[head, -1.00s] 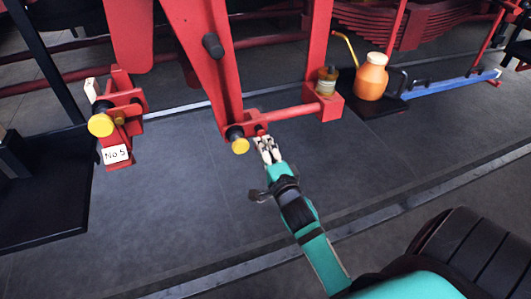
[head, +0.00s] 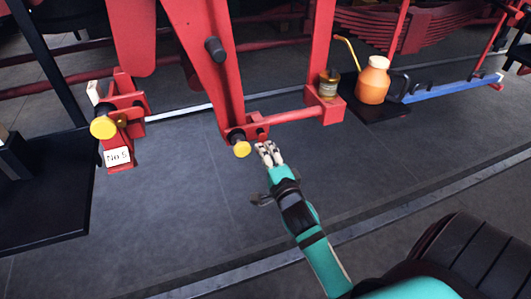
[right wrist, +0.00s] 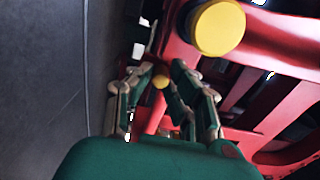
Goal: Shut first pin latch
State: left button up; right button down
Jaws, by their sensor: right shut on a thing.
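A yellow-capped pin (head: 241,148) sticks out at the foot of the slanted red link in the head view. Its yellow cap (right wrist: 216,27) is large at the top right of the right wrist view. My right gripper (head: 265,148) is just right of this pin, at the end of the red crossbar. In the right wrist view my fingers (right wrist: 164,84) are closed in around a small brass-coloured latch knob (right wrist: 160,82), with the fingers hiding part of the latch. My left gripper is not in view.
A second yellow-capped pin (head: 103,127) with a "No 5" tag (head: 117,156) stands at left. The dark floor (head: 180,215) in front is clear.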

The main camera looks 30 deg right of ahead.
jog(key=shift+a+r, duration=0.1)
dwell(0.5)
jog(key=shift+w+a+r+p, duration=0.1)
jog(key=shift+a+r+p, duration=0.05)
jog(key=shift+a+p, duration=0.2)
jog(key=shift+a+r, duration=0.1)
jog(key=shift+w+a+r+p, duration=0.15)
jog(key=shift+a+r+p, duration=0.15)
jog(key=shift+a+p, duration=0.1)
jog(key=shift+r, duration=0.1)
